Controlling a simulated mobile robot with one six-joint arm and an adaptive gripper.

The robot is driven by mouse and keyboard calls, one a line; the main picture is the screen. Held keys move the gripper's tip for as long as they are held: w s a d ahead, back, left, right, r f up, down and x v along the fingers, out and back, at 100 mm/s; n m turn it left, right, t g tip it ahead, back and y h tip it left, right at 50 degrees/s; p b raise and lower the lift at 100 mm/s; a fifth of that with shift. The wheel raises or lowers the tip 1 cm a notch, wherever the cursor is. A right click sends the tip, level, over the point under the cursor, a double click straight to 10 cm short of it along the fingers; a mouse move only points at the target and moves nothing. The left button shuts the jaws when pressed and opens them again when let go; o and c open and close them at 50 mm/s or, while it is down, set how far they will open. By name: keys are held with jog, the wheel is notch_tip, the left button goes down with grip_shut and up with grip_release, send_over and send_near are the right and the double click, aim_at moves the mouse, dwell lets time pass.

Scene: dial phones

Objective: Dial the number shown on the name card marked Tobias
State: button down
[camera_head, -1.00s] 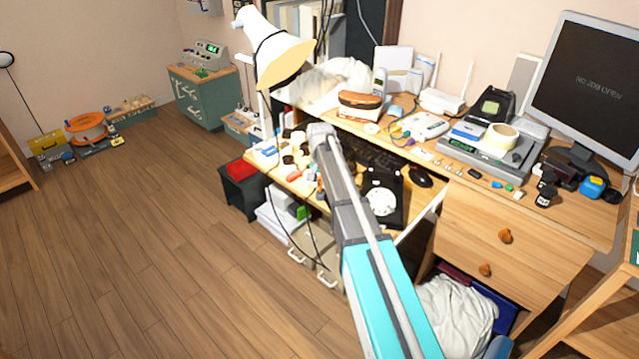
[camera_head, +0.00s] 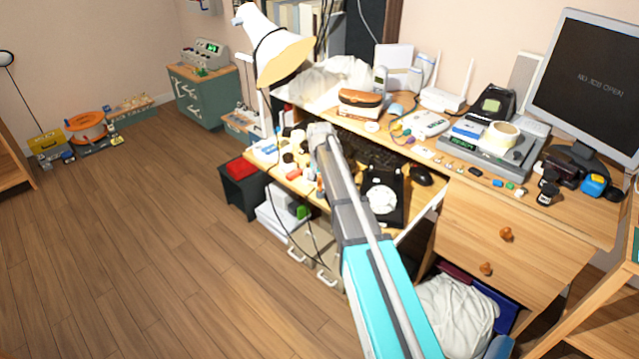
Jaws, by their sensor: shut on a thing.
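A black phone with a round white dial (camera_head: 382,199) sits on the lower pull-out shelf of the desk, just right of my arm. The arm reaches up from the bottom right and ends in a grey joint above the shelf's left part. My gripper itself does not show; it is hidden behind or below that joint. The arm covers the area left of the phone. No name card marked Tobias can be made out, and no number is legible at this size.
A black mouse (camera_head: 422,175) and a dark keyboard (camera_head: 371,154) lie beside and behind the phone. Small clutter fills the shelf's left end. A white lamp (camera_head: 270,52) leans over there. A monitor (camera_head: 585,85) and a grey device (camera_head: 487,152) stand on the desk. The floor at left is mostly free.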

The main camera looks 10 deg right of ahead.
jog(key=shift+f+b, duration=0.8)
jog(key=shift+f, duration=0.05)
jog(key=c, duration=0.5)
grip_release()
jog(key=shift+c, duration=0.2)
jog(key=shift+r, duration=0.15)
